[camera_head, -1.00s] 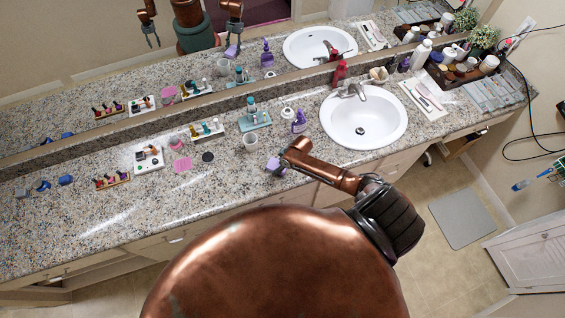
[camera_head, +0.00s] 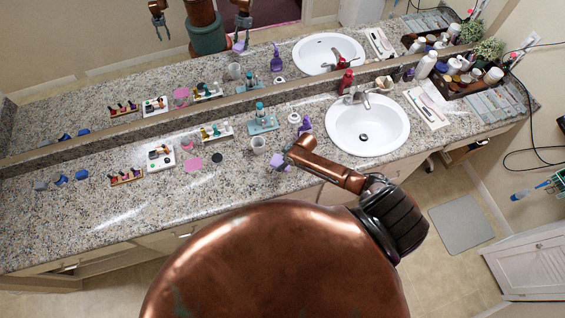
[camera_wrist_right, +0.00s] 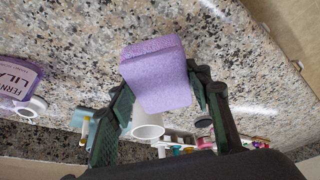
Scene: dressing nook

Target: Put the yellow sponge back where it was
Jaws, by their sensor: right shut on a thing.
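No yellow sponge shows. My right gripper (camera_head: 284,157) is shut on a lilac sponge (camera_wrist_right: 157,72), which also shows in the head view (camera_head: 277,163). In the wrist view the sponge sits between the two dark green fingers, its far end sticking out past them. In the head view it is over the front part of the speckled granite counter (camera_head: 110,212), near a white cup (camera_head: 258,143). I cannot tell whether it touches the counter. My left gripper shows only as a reflection in the mirror.
A purple bottle (camera_head: 305,126) stands behind the gripper, and the sink (camera_head: 368,125) lies to its right. A teal tray (camera_head: 263,125), pink round item (camera_head: 193,164) and dark disc (camera_head: 217,157) are to the left. The left front counter is clear.

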